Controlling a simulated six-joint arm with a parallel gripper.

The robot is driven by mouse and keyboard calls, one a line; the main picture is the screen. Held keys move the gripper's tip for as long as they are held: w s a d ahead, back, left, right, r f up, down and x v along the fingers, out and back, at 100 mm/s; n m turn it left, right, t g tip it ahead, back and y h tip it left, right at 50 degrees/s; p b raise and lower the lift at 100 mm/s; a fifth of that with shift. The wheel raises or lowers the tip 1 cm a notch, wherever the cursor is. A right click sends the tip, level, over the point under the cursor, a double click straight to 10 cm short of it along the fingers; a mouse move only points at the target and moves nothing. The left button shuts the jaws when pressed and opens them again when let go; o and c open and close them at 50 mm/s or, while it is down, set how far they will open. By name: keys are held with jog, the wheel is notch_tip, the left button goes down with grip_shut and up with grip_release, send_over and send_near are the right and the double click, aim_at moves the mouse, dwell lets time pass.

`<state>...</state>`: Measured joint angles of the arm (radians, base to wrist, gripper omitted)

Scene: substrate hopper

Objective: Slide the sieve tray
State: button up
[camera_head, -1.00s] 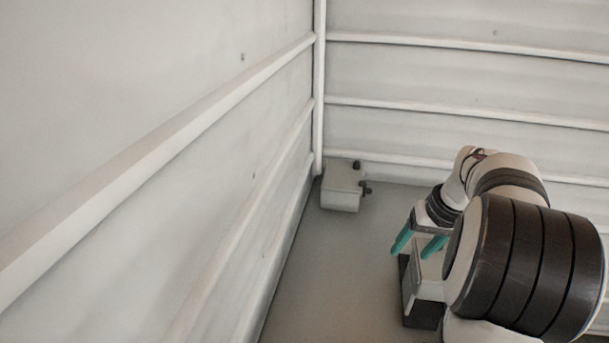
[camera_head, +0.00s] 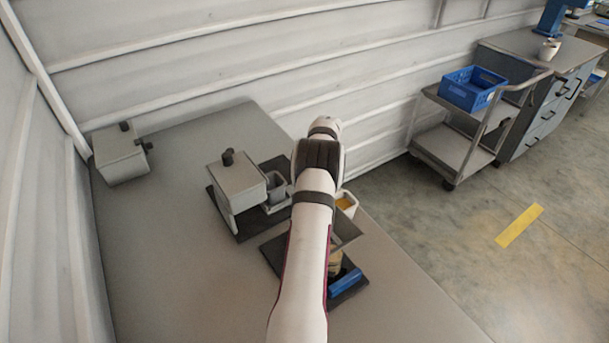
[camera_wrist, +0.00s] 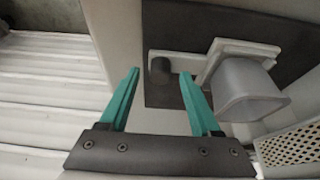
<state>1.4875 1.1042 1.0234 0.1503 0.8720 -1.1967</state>
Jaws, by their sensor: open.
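A perforated panel, which looks like the sieve tray (camera_wrist: 290,145), shows at the lower right edge of the wrist view, right of my gripper. My gripper (camera_wrist: 160,77) is open, with its two teal fingers apart and nothing held. A dark round knob (camera_wrist: 160,70) on a pale bar appears between the fingertips; I cannot tell whether they touch it. A grey cup (camera_wrist: 245,90) in a pale holder sits right of the fingers, and also shows in the head view (camera_head: 277,188). In the head view my arm hides the gripper and part of the station.
A white hopper box (camera_head: 237,184) with a black knob stands on a dark mat, left of my arm. Another white box (camera_head: 120,155) stands in the table's left corner. A blue-handled item (camera_head: 345,284) and a container with yellow contents (camera_head: 347,203) are at right. The table's front left is clear.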

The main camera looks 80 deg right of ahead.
jog(key=shift+w+d+f, duration=0.1)
jog(key=shift+w+f, duration=0.05)
jog(key=shift+f, duration=0.3)
grip_shut()
dwell(1.1)
